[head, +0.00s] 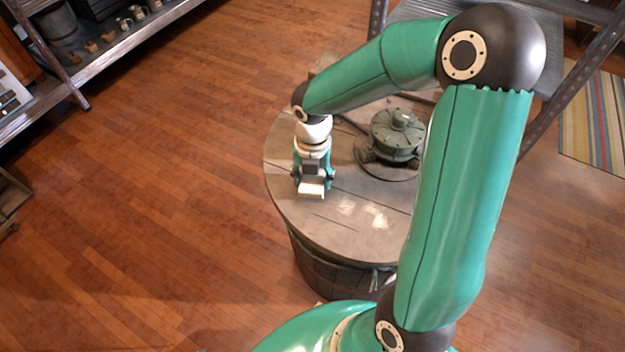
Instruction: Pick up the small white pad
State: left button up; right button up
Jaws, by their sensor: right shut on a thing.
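The small white pad (311,189) shows between the fingertips of my right gripper (313,184). The gripper is shut on it, over the left part of a round wooden barrel top (335,225). I cannot tell whether the pad touches the wood or is held just above it. The gripper's fingers hide part of the pad. My left gripper is not in view.
A dark green metal device (397,135) with a round base stands on the barrel top, right of the gripper. Metal shelving (90,60) with small items stands at the upper left. A striped rug (598,125) lies at the right. The wooden floor at left is clear.

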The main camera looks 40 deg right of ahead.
aim_at(312, 180)
notch_tip(312, 180, up, 18)
jog(key=p, duration=0.3)
jog(key=shift+r, duration=0.2)
